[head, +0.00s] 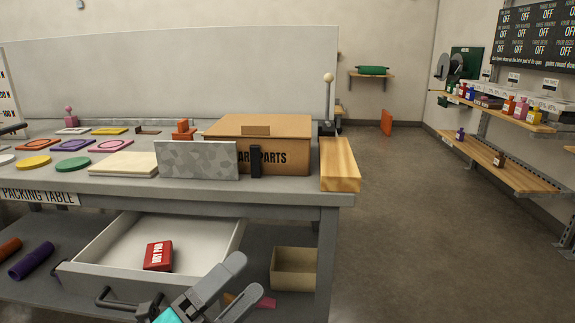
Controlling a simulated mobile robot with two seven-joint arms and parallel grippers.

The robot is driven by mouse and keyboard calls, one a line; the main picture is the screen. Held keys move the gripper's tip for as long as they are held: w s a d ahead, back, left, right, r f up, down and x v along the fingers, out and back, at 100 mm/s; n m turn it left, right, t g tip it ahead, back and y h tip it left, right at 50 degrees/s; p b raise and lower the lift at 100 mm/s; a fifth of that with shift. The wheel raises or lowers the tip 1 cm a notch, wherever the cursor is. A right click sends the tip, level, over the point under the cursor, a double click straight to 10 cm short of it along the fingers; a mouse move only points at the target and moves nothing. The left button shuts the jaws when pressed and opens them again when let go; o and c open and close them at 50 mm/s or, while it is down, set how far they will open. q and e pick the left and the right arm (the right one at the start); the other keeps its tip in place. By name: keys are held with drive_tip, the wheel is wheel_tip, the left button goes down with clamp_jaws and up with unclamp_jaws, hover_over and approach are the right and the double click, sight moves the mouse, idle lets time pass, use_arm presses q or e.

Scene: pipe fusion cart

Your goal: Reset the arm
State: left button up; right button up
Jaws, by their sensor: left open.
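My left gripper (243,276) shows at the bottom middle of the head view, grey with a cyan patch near its base. Its fingers are apart and I see nothing between them. It is in front of the open white drawer (108,268) of the packing table (290,192), near the drawer's front right corner in the picture. A red box marked DRY PAD (158,256) lies inside the drawer. My right gripper is not in view.
On the table stand a brown spare parts box (290,128), a grey speckled panel (195,160) and a wood block (339,164). An open tan bin (296,269) is on the lower shelf. Wall shelves (505,165) hold bottles at right. The floor (430,230) between is clear.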

use_arm(q)
drive_tip(key=a+f+n+t+y, duration=0.1)
drive_tip(key=a+f+n+y, duration=0.2)
drive_tip(key=f+n+y, duration=0.4)
drive_tip(key=a+f+n+y, duration=0.25)
drive_tip(key=f+n, duration=0.25)
drive_tip(key=n, duration=0.3)
drive_tip(key=s+a+f+n+g+y, duration=0.1)
drive_tip(key=s+f+n+g, duration=0.25)
drive_tip(key=f+n, duration=0.2)
drive_tip(key=s+a+f+n+g+y, duration=0.1)
drive_tip(key=s+f+n+g+y, duration=0.1)
drive_tip(key=s+f+n, duration=0.4)
drive_tip(key=a+r+y+p, duration=0.1)
drive_tip(key=a+r+p, duration=0.2)
drive_tip(key=r+p, duration=0.7)
drive_tip(key=p, duration=0.6)
drive_tip(key=shift+s+a+p, duration=0.25)
drive_tip(key=shift+s+p, duration=0.1)
drive_tip(key=shift+p, duration=0.05)
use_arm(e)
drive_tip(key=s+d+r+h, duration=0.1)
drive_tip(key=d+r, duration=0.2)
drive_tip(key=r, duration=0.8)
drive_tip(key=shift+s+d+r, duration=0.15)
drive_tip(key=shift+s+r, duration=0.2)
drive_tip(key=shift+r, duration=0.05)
use_arm(q)
drive_tip(key=shift+m, duration=0.25)
